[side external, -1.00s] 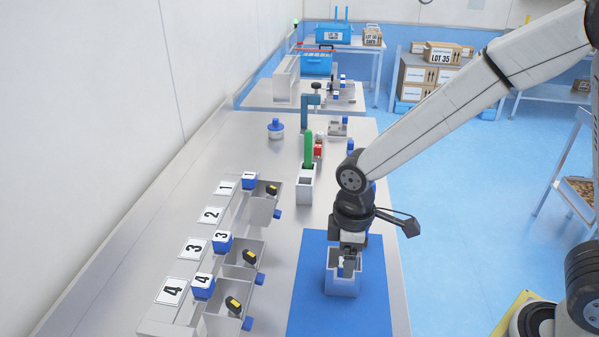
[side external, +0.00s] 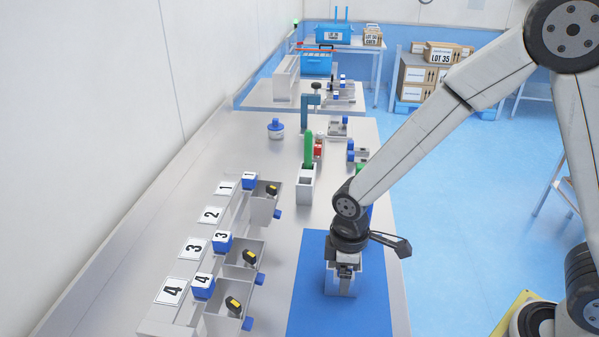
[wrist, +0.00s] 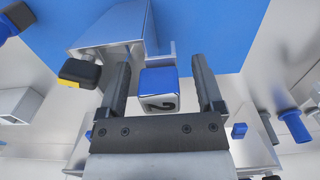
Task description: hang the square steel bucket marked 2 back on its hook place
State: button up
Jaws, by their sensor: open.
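The square steel bucket marked 2 (side external: 332,281) stands upright on the blue mat. In the wrist view its steel body (wrist: 108,32) is at the top left, with a blue block (wrist: 158,84) bearing a 2 on its near side. In the wrist view my gripper (wrist: 161,68) is open, with one finger on each side of the blue block and gaps showing. The card marked 2 (side external: 211,215) lies on the rail at left, and no bucket hangs beside it.
Buckets 1 (side external: 266,205), 3 (side external: 241,254) and 4 (side external: 224,316) hang along the rail (side external: 165,329), each with a black and yellow piece. A white holder with a green item (side external: 308,150) stands behind the mat (side external: 312,300). The mat's left side is clear.

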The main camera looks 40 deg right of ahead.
dwell(0.3)
grip_shut()
dwell(1.3)
